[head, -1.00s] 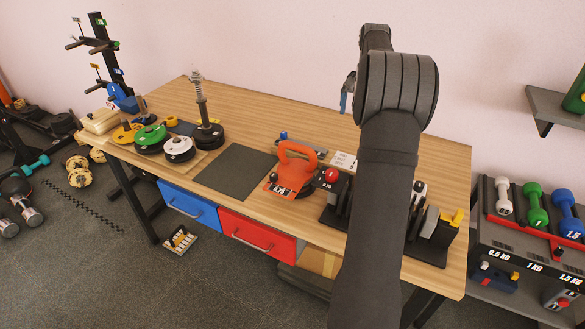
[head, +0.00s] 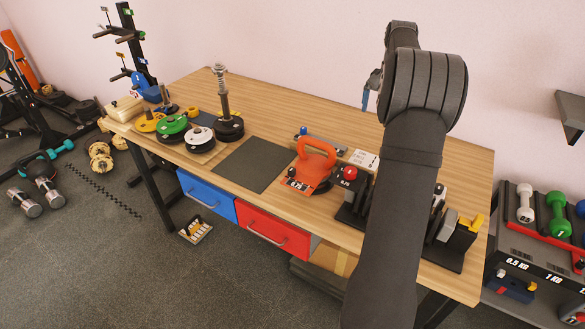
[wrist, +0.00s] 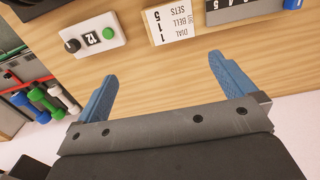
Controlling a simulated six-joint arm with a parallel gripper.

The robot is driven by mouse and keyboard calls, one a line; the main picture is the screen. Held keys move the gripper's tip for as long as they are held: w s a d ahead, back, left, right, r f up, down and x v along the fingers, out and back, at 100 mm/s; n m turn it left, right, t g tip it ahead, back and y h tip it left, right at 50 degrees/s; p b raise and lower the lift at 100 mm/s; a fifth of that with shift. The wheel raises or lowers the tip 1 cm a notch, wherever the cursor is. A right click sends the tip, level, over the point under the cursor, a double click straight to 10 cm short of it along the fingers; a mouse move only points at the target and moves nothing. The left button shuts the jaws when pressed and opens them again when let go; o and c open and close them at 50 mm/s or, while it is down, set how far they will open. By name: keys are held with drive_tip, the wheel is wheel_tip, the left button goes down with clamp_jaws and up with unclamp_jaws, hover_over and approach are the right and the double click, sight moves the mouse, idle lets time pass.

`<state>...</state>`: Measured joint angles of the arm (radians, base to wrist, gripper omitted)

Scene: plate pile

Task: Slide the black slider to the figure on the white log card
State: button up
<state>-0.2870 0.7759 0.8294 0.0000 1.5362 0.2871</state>
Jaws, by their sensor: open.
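In the head view the card (head: 364,159) lies right of the orange kettlebell, partly behind my arm. A grey rail with a scale (wrist: 228,10) is cut off at the top of the wrist view; the rail (head: 327,144) also shows behind the kettlebell. I cannot make out the black slider on it. My gripper (wrist: 162,66) is open and empty, its blue fingers apart near the card. In the head view one blue finger shows above the bench.
A white box with a black knob, a "12" display and a green button (wrist: 109,33) sits beside the card. A blue block (wrist: 292,4) is at the rail's end. The orange kettlebell (head: 318,160) and dumbbell stand (head: 463,238) stand in front. Weight plates (head: 172,127) stand left.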

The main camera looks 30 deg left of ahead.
drive_tip(key=shift+a, duration=0.1)
drive_tip(key=c, duration=0.3)
drive_tip(key=s+a, duration=0.2)
drive_tip(key=s+a+r, duration=0.1)
drive_tip(key=s+a, duration=0.1)
drive_tip(key=a, duration=0.1)
drive_tip(key=s+a, duration=0.2)
drive_tip(key=shift+s+a+r, duration=0.2)
drive_tip(key=shift+a+r, duration=0.1)
drive_tip(key=shift+a, duration=0.05)
drive_tip(key=c, duration=1)
drive_tip(key=r, duration=0.2)
hover_over(292, 169)
wheel_tip(292, 169, down, 18)
drive_tip(key=shift+r, duration=0.25)
clamp_jaws()
